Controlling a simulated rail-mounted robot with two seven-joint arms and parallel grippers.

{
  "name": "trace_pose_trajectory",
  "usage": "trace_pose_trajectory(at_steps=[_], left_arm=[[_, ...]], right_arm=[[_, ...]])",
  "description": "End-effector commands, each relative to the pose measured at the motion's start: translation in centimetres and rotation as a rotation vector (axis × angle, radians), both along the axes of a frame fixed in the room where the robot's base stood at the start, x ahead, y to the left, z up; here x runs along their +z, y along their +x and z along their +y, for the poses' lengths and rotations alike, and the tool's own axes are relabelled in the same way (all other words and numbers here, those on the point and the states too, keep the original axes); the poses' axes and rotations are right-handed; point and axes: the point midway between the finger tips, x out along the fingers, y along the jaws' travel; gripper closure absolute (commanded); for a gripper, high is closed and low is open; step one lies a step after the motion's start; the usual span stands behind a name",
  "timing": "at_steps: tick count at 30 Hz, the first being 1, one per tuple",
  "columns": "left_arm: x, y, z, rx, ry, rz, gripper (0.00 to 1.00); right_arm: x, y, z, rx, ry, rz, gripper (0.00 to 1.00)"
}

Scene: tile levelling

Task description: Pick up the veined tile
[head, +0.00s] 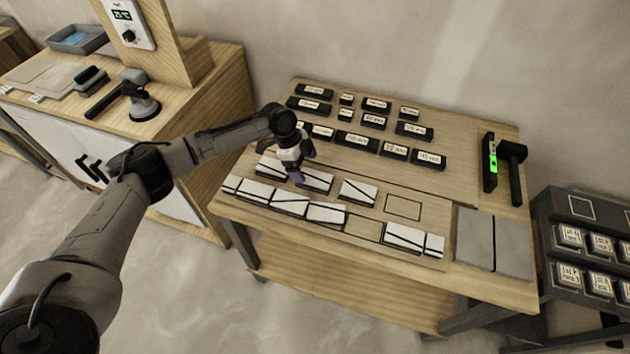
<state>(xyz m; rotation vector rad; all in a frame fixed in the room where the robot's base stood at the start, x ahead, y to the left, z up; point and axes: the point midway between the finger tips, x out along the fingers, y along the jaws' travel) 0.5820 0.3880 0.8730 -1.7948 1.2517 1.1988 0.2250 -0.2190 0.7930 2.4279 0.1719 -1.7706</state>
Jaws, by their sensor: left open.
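Several white tiles with dark lines lie on the wooden workbench. A back row holds a tile (269,167) partly behind my gripper, a tile (319,183) and a tile (358,193) with a dark diagonal line. A front row runs along the near edge, with a tile (256,192), a tile (326,213) and a tile (403,237) among them. Several carry dark lines, so I cannot tell which one is meant by the veined tile. My left gripper (298,175) is open, low over the back row beside the middle tile; contact is unclear. My right gripper is out of view.
Dark labelled blocks (357,141) stand in rows behind the tiles. An empty outlined square (403,207) and a gap (364,230) in the front row show bare wood. A level with a green light (493,163) and a black mallet (513,170) lie at right, above grey plates (475,237).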

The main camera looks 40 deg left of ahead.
Motion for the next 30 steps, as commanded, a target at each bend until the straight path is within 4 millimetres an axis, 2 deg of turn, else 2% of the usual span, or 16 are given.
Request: trace_pose_trajectory(at_steps=[8, 18, 26, 30], left_arm=[[-1.0, 0.2, -0.4, -0.001, 0.000, 0.000, 0.11], [-4.8, 1.1, -1.8, 0.001, 0.000, 0.001, 0.11], [-5.1, 1.2, -1.9, 0.001, 0.000, 0.000, 0.11], [-5.1, 1.2, -1.9, 0.001, 0.000, 0.000, 0.22]], right_arm=[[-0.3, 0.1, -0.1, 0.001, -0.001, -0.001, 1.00], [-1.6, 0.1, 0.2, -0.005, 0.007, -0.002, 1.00], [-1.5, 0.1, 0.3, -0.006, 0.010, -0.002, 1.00], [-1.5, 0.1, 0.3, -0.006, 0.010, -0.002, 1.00]])
